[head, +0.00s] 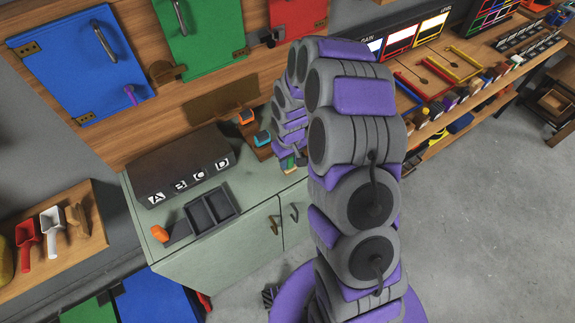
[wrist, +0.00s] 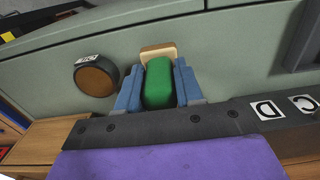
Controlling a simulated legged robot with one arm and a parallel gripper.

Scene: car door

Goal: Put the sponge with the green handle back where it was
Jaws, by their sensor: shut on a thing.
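The sponge with the green handle is in my gripper. In the wrist view its green handle (wrist: 158,85) lies between the two blue fingers of my gripper (wrist: 158,90), with its pale tan sponge end (wrist: 158,51) beyond the fingertips. In the head view my gripper (head: 291,163) is low over the right end of the grey-green cabinet top, partly hidden by my arm. An orange-handled piece (head: 246,117) and a blue-handled piece (head: 262,138) stand on a wooden holder (head: 248,129) beside my gripper. Whether the sponge touches anything is unclear.
A dark box with letter labels (head: 180,165) and a grey two-part tray (head: 212,209) stand on the cabinet (head: 215,253). An orange object (head: 160,233) lies at its left. A round brown-faced thing (wrist: 96,79) is beside my gripper in the wrist view.

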